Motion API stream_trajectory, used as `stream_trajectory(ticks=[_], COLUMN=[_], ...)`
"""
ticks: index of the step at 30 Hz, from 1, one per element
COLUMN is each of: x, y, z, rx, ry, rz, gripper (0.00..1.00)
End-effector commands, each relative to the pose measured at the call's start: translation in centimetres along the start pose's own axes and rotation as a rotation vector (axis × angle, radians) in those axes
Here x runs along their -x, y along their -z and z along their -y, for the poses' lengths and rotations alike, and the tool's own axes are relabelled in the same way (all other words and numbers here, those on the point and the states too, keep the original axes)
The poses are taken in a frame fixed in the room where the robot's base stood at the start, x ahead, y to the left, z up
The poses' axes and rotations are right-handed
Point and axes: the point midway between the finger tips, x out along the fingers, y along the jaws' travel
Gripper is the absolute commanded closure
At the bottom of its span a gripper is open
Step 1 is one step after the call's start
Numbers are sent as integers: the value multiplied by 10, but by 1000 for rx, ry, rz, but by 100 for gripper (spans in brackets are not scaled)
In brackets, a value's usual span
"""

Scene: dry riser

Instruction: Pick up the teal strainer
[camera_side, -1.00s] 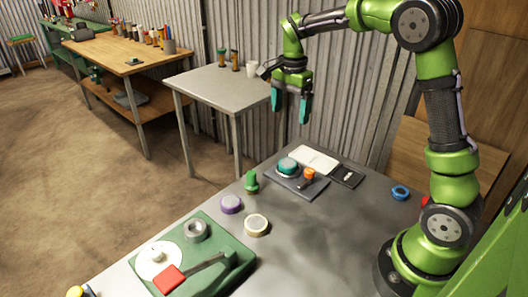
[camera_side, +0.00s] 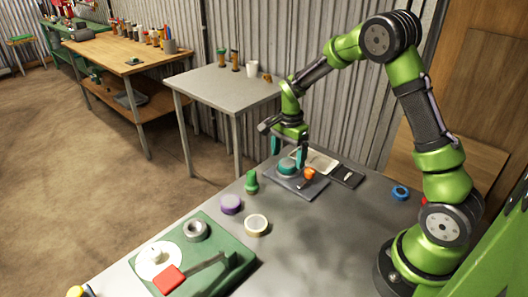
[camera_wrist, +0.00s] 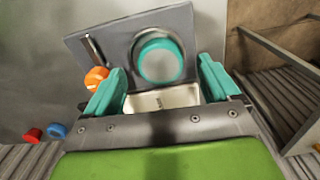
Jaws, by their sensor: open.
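The teal strainer (camera_side: 287,166) is a round teal piece lying on a dark grey plate (camera_side: 305,189) at the back of the grey table. In the wrist view the strainer (camera_wrist: 159,60) shows a teal rim with a pale grey middle, inside a larger ring. My gripper (camera_side: 288,163) is above it with its teal fingers pointing down. In the wrist view my gripper (camera_wrist: 160,88) has its two fingers wide apart and nothing between them. The strainer appears just beyond the fingertips. Whether the fingers touch it I cannot tell.
An orange piece (camera_side: 309,174) stands beside the strainer on the plate. A white tray (camera_side: 322,161) and a dark box (camera_side: 347,176) lie close behind. A green piece (camera_side: 251,182), purple roll (camera_side: 231,204) and yellowish roll (camera_side: 256,224) stand nearer.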

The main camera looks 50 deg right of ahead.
Motion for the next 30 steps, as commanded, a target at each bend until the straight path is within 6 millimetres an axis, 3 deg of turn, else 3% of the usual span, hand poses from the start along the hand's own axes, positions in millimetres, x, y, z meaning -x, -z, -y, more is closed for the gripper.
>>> stream_trajectory(ticks=[4,12,24,30], x=[-18,-21,-21,-21], y=[0,0,0,0], z=[0,0,0,0], rx=[-1,-1,0,0], ry=[-1,1,1,1], rz=[1,1,0,0], gripper=[11,11,71,73])
